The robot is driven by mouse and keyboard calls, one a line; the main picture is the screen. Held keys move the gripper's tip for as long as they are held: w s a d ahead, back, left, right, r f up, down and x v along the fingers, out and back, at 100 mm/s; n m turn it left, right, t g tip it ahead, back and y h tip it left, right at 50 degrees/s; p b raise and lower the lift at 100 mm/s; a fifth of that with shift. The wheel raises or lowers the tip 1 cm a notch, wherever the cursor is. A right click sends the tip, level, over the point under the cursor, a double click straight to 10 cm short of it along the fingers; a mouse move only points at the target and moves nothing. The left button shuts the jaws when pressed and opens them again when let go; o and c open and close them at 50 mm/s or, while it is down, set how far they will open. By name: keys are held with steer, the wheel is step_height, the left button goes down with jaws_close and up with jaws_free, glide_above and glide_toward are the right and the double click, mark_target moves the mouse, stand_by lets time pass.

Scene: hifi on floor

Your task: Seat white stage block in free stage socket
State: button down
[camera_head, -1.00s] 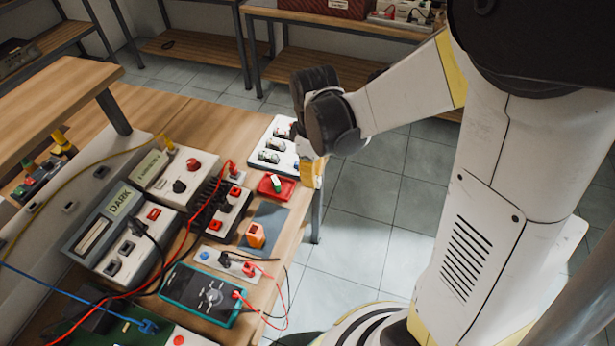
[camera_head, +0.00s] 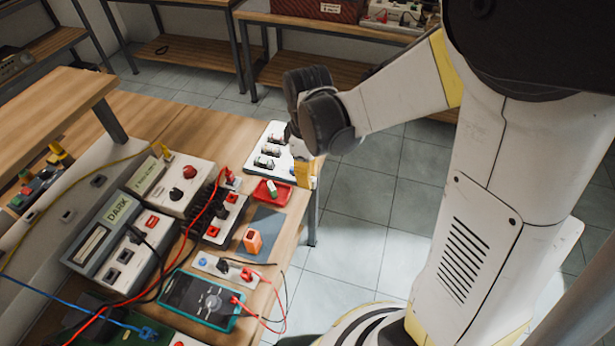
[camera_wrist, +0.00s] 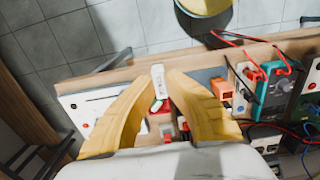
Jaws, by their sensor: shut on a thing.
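My gripper (camera_wrist: 160,78) has yellow fingers and is shut on a white block (camera_wrist: 158,75), its tip showing between the fingertips in the wrist view. In the head view my gripper (camera_head: 303,174) hangs by the right edge of a white board (camera_head: 284,170) at the table's far right corner; the held block cannot be made out there. The board carries several small dark parts. The grey DARK module (camera_head: 112,232) has a red block and dark openings on its front. Which opening is the free stage socket, I cannot tell.
A red tray (camera_head: 262,198) with a green-and-white piece lies near my gripper. An orange block (camera_head: 252,242) sits on a grey mat. A teal-edged meter (camera_head: 232,323) and red and black cables lie nearer. Open floor (camera_head: 345,220) lies right of the table.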

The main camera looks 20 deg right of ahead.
steer(key=shift+r+p, duration=1.95)
steer(key=shift+r, duration=0.85)
steer(key=shift+f, duration=0.1)
